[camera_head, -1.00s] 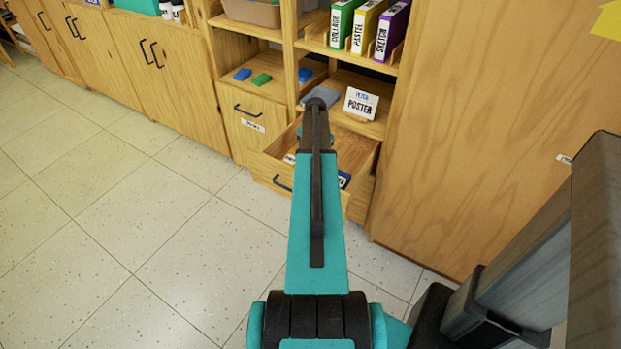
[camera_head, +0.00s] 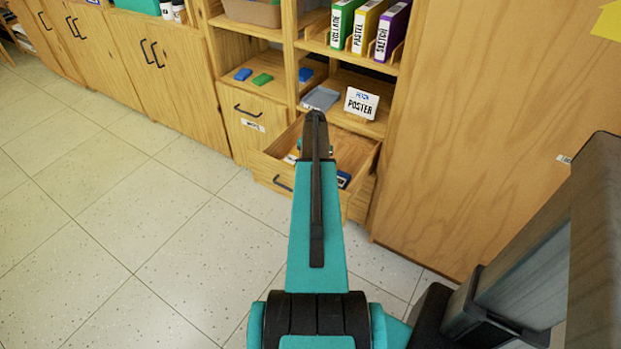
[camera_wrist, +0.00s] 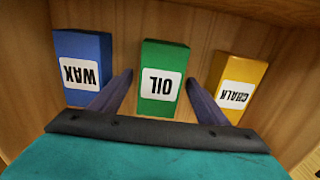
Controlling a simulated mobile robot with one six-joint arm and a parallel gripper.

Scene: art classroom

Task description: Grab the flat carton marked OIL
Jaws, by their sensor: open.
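The green OIL carton (camera_wrist: 163,62) lies in the open wooden drawer, its white label upside down in the wrist view. My gripper (camera_wrist: 160,82) is open, with one dark finger on each side of the OIL carton. The carton sits between the fingers, with gaps showing on both sides. I cannot tell the height of the fingers above the drawer floor. In the head view my arm covers most of the drawer (camera_head: 358,205), and the OIL carton is hidden there.
In the wrist view a blue WAX carton (camera_wrist: 83,52) lies left of the OIL carton and a yellow CHALK carton (camera_wrist: 243,72) lies right. A POSTER sign (camera_head: 361,103) and a grey tray (camera_head: 321,97) stand on the shelf above. A tall cabinet (camera_head: 470,140) rises at the right.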

